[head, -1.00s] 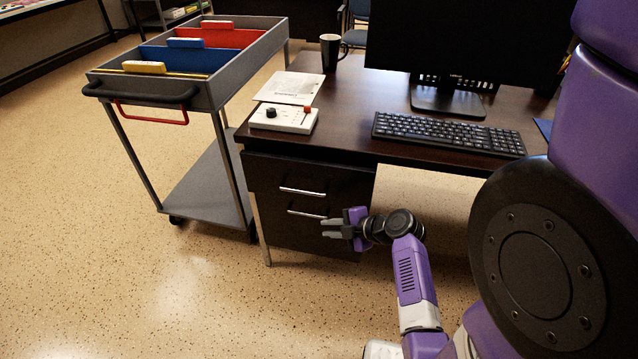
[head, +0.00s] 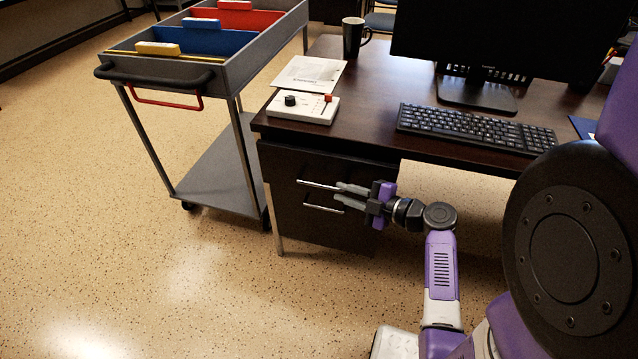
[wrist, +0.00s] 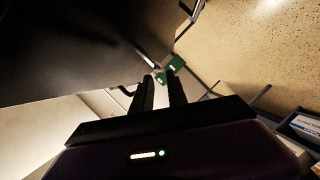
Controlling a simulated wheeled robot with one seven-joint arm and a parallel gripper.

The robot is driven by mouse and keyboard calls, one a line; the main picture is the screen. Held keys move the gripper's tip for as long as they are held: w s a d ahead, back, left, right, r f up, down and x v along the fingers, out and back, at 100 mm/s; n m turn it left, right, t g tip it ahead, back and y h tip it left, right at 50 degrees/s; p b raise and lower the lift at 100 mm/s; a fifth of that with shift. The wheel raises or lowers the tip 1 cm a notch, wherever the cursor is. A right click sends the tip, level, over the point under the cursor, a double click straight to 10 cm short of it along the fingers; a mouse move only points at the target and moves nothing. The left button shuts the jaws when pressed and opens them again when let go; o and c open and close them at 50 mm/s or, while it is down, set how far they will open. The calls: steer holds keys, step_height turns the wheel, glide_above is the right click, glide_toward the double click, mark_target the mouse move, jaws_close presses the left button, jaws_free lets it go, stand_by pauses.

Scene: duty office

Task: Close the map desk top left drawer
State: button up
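The desk (head: 370,130) has two dark drawer fronts under its left end, each with a bar handle. The top left drawer (head: 285,160) has its handle (head: 318,185) near its lower edge. I cannot tell clearly how far it stands out. My gripper (head: 340,191) is in front of the drawers, its fingertips near the right ends of the two handles; contact cannot be told. In the wrist view, the gripper fingers (wrist: 160,85) are apart with nothing between them. A dark panel (wrist: 80,45) fills the upper left there.
A grey cart (head: 235,80) with colored folders stands left of the desk. A white control box (head: 303,107), paper (head: 310,73), mug (head: 353,38), keyboard (head: 475,127) and monitor (head: 480,40) are on the desktop. The floor (head: 180,270) in front is clear.

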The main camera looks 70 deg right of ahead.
mark_target(327, 187)
steer(key=x, duration=0.7)
steer(key=shift+w, duration=0.3)
steer(key=shift+c, duration=0.5)
jaws_close()
steer(key=shift+s+f, duration=0.1)
stand_by(0.5)
